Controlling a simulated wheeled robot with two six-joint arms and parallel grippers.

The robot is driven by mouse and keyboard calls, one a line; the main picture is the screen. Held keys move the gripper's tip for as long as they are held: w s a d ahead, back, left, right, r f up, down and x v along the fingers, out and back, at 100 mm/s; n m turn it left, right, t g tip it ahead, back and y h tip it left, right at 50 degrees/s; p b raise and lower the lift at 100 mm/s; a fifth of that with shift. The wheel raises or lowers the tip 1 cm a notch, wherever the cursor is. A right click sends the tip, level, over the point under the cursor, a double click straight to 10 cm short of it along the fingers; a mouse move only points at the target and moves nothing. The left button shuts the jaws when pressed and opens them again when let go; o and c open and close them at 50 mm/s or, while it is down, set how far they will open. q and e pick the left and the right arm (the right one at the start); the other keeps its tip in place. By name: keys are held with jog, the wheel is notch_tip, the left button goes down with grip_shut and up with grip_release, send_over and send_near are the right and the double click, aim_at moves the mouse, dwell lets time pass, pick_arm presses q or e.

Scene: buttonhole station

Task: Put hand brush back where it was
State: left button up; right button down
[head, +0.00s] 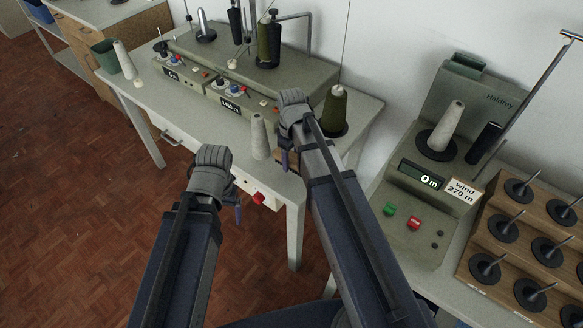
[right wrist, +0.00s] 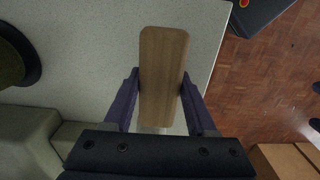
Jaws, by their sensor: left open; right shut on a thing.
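The hand brush (right wrist: 163,60) shows in the right wrist view as a long wooden back with rounded corners; its bristles are hidden. My right gripper (right wrist: 161,88) is shut on it, one finger on each long side. The brush is over the pale speckled table top (right wrist: 90,45); I cannot tell whether it touches it. In the head view my right gripper (head: 286,161) is at the table's right end, beside a white cone, and my arm mostly hides the brush. My left gripper (head: 238,213) is open, in front of the table's front edge, its fingers partly hidden.
A white thread cone (head: 259,137) stands just left of my right gripper, a dark green cone (head: 335,108) behind it. A grey-green control machine (head: 245,80) fills the table's back. The winder (head: 430,180) and wooden spool rack (head: 510,240) stand right. The table's left front is mostly clear.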

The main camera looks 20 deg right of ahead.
aim_at(292, 165)
jog(key=shift+f+b, duration=1.25)
jog(key=shift+f, duration=0.35)
jog(key=shift+f, duration=0.2)
jog(key=shift+c, duration=1)
grip_release()
jog(key=shift+r, duration=0.1)
notch_tip(292, 165, up, 12)
jog(key=p, duration=1.2)
jog(key=shift+r, duration=0.15)
notch_tip(292, 165, down, 12)
jog(key=b, duration=1.2)
jog(key=shift+f, duration=0.2)
jog(key=shift+r, duration=0.2)
